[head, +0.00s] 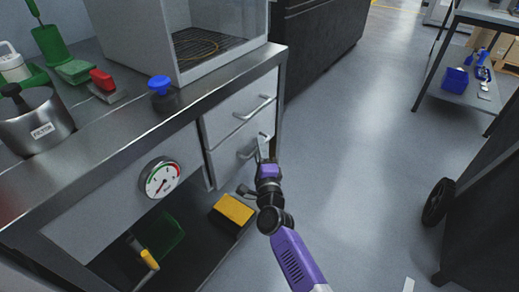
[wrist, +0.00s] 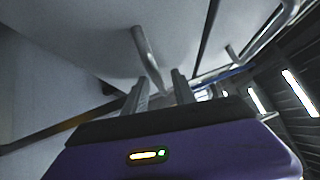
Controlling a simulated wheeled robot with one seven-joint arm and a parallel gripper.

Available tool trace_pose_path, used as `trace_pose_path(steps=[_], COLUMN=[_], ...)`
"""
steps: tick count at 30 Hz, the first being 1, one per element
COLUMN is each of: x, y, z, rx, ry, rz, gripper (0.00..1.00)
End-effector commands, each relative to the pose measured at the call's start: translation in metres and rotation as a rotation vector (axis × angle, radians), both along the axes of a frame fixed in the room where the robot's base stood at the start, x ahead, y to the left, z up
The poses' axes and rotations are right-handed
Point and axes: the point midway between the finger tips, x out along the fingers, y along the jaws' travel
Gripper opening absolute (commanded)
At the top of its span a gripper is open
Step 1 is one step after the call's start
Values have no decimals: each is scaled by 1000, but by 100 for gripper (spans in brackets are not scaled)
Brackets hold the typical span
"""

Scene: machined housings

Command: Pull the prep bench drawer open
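The prep bench (head: 95,140) is a grey metal bench on the left of the head view. It has two pale drawers at its right end, an upper drawer (head: 226,118) and a lower drawer (head: 226,160), each with a bar handle. Both fronts look about flush. My gripper (head: 262,147) is at the right part of the lower drawer's handle (head: 246,153). In the wrist view my gripper's fingers (wrist: 160,92) stand apart, with a handle bar (wrist: 147,55) reaching down between them. I cannot tell whether they touch it. Another handle (wrist: 270,32) shows at upper right.
A yellow box (head: 234,210) sits on the bench's lower shelf, below the drawers. A glass-sided cabinet (head: 222,40), a blue-topped item (head: 160,86) and a steel pot (head: 38,122) stand on the bench top.

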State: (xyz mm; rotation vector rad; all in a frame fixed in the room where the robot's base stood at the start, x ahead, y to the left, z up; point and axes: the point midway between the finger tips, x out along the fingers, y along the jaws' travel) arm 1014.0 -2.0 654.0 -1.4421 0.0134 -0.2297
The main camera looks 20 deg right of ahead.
Motion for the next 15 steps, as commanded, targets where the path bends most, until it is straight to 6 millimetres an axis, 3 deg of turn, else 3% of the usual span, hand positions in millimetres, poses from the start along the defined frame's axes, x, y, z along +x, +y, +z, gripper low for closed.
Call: trace_pose_path(steps=[11, 15], x=[6, 6], y=[-1, -1], z=[1, 1], rx=[0, -1], ry=[1, 1], rz=[1, 1], gripper=[32, 5])
